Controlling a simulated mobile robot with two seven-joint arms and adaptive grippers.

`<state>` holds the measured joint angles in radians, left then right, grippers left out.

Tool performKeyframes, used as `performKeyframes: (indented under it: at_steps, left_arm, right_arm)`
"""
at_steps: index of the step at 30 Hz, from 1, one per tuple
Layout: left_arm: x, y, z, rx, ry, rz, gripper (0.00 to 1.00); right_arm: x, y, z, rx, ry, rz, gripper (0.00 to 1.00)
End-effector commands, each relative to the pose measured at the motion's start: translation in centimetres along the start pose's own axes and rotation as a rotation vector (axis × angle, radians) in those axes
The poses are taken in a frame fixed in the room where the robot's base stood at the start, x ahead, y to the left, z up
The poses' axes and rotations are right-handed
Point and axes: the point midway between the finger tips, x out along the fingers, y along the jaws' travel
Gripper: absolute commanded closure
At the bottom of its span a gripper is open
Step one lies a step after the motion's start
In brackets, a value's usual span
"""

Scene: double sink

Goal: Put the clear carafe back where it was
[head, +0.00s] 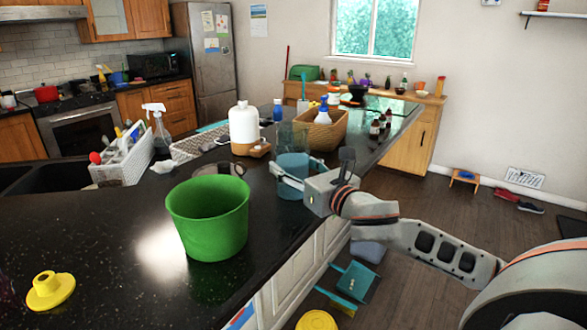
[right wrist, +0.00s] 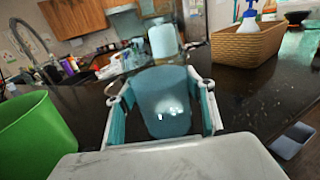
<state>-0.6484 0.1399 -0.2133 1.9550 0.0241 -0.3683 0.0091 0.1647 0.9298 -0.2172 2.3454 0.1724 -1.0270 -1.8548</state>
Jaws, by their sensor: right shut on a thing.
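The clear carafe (head: 292,140) is a tall see-through vessel that looks blue in its lower part. It is upright over the dark counter near the right edge. My right gripper (head: 290,178) is shut around its lower part, coming from the right. In the right wrist view the carafe (right wrist: 163,100) stands between the two fingers, with their teal pads at its sides. I cannot tell whether its base touches the counter. My left gripper is not in view.
A green bucket (head: 208,228) stands left of the gripper, near a dark see-through mug (head: 218,170). A white bottle (head: 243,125) and a wicker basket (head: 325,135) stand behind. A yellow piece (head: 50,290) lies at front left. The counter (head: 120,225) is clear left of the bucket.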

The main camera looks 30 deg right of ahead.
Motion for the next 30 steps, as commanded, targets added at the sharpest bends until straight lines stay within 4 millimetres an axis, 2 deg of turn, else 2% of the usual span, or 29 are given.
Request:
performKeyframes:
  at_steps: [11, 12, 13, 30]
  left_arm:
    - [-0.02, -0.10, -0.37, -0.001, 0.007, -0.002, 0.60]
    - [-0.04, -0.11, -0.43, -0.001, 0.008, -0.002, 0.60]
    - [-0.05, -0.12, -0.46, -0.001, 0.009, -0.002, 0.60]
    - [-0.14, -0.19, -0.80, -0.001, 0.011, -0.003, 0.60]
  right_arm:
    - [0.00, -0.07, -0.02, -0.003, -0.007, -0.002, 0.88]
    - [0.01, -0.06, -0.21, -0.002, -0.003, -0.001, 0.39]
    - [0.01, -0.06, -0.19, -0.002, -0.003, -0.001, 0.31]
    - [0.18, -0.25, 0.13, -0.002, -0.002, 0.000, 0.30]
